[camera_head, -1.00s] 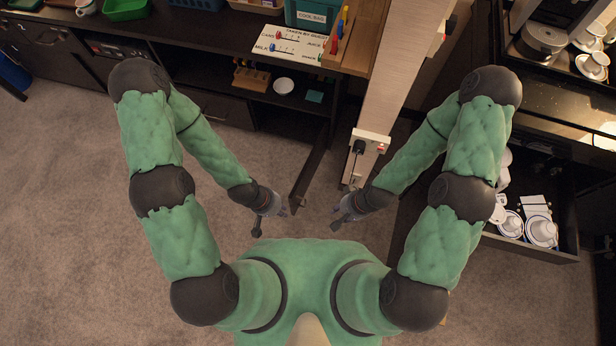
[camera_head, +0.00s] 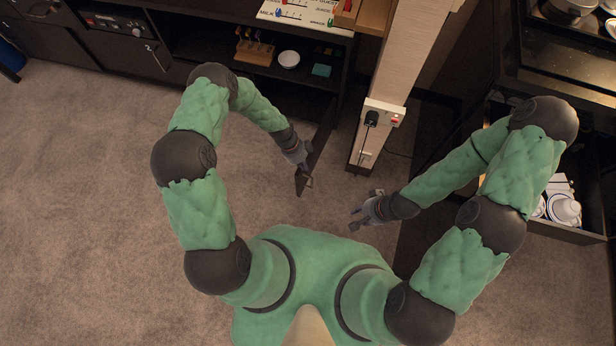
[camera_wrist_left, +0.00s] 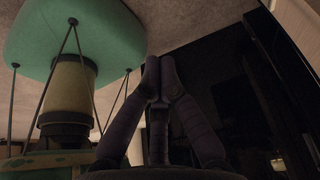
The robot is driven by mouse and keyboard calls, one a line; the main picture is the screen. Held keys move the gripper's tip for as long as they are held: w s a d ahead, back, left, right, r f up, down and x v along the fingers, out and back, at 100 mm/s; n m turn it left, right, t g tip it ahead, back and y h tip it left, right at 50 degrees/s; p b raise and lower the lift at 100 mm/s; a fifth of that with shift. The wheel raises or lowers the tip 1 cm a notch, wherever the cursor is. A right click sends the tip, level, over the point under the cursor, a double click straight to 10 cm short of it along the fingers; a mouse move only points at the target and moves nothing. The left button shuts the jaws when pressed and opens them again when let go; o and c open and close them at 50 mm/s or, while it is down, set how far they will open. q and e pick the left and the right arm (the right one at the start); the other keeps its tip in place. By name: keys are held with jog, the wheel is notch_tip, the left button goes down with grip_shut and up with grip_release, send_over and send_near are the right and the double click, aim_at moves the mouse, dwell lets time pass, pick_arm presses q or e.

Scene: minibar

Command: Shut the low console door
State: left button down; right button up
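The low console door (camera_head: 319,140) is a dark panel standing open at the right end of the console (camera_head: 200,48), jutting out over the carpet. My left gripper (camera_head: 308,179) is beside the door's free end; I cannot tell whether they touch. In the left wrist view its fingers (camera_wrist_left: 160,65) are closed together with nothing visible between them, and a dark panel, apparently the door (camera_wrist_left: 215,85), lies just to their right. My right gripper (camera_head: 358,214) is open and empty over the carpet, right of the door and apart from it.
The open console bay holds a wooden rack (camera_head: 254,52), a white bowl (camera_head: 289,59) and a teal item (camera_head: 321,70). A pale post (camera_head: 398,65) with a socket stands right of the door. An open drawer with cups (camera_head: 565,208) is at right. Carpet to the left is clear.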

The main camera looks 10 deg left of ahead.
pick_arm(q)
jog(key=d+f+m+b, duration=0.1)
jog(key=d+f+b, duration=0.35)
jog(key=f, duration=0.65)
jog(key=shift+w+a+r+b, duration=0.1)
jog(key=shift+a+r+b, duration=0.1)
jog(key=shift+a, duration=0.65)
jog(key=shift+w+a+r+b, duration=0.1)
jog(key=shift+a+r+b, duration=0.1)
jog(key=shift+a, duration=0.65)
jog(key=shift+w+a+r+b, duration=0.1)
jog(key=shift+a+r+b, duration=0.1)
jog(key=shift+a, duration=0.65)
